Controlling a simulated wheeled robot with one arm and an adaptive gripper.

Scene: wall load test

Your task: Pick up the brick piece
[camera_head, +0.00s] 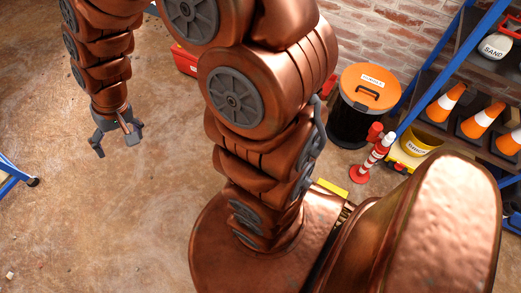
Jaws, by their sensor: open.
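My gripper (117,144) hangs at the upper left of the head view, fingers spread and pointing down, with nothing between them. I see bare brown floor (110,210) below it. I cannot pick out a brick piece for certain. A small pale lump (10,275) lies on the floor at the lower left corner, apart from my gripper; it is too small to tell what it is. My own arm and body hide much of the middle and right of the floor.
A black bin with an orange lid (370,86), a red-and-white post (376,155) and a yellow bucket (418,143) stand at the right. Shelves hold orange cones (446,103). A red box (184,60) lies behind my arm. A blue frame (12,178) stands at the left edge.

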